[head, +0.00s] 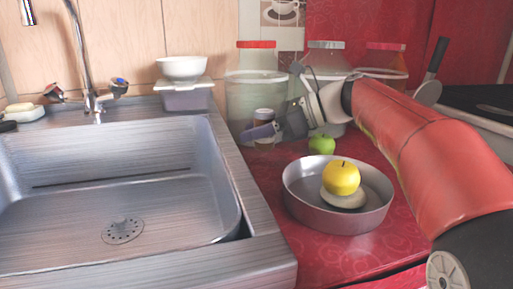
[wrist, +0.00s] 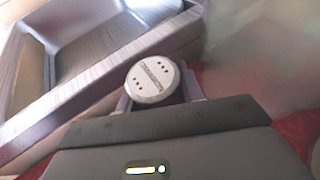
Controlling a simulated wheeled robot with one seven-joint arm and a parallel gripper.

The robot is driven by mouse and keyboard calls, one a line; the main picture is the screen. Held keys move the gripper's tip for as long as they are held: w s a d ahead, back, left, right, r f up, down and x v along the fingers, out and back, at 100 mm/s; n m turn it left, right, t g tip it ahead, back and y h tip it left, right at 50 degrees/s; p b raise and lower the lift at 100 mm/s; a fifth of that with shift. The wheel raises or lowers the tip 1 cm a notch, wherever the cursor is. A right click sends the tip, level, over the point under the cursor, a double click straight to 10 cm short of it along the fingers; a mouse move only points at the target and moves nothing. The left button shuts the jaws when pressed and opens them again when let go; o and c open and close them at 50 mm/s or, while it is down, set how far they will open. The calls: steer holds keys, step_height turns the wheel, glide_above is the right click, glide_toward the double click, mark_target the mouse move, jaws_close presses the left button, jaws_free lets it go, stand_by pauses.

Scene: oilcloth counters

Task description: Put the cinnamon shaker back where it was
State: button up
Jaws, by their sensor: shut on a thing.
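The cinnamon shaker (head: 264,114), a small dark jar with a pale lid, is upright between the fingers of my gripper (head: 262,131). In the head view it is in front of the left glass jar, partly hidden by a finger. The wrist view shows the round white lid of the shaker (wrist: 151,80) with dark holes, between the two purple-grey fingers of my gripper (wrist: 158,97). The gripper is shut on the shaker. I cannot tell whether its base touches the counter.
The sink (head: 120,190) is to the left. Behind are jars with a red lid (head: 256,44), a grey lid (head: 326,44) and a pink lid (head: 386,46). A green apple (head: 321,144) and a round pan (head: 335,215) holding a yellow apple (head: 341,178) are close by.

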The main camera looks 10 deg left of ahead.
mark_target(257, 144)
steer(key=shift+f+b, duration=0.3)
steer(key=shift+f, duration=1.2)
steer(key=o, duration=1)
steer(key=shift+f, duration=0.1)
steer(key=shift+d+r, duration=0.1)
steer(key=shift+r, duration=0.1)
steer(key=p+v, duration=0.2)
steer(key=v, duration=0.9)
steer(key=shift+d+r+p, duration=0.1)
steer(key=shift+d+p, duration=0.2)
steer(key=shift+d, duration=0.1)
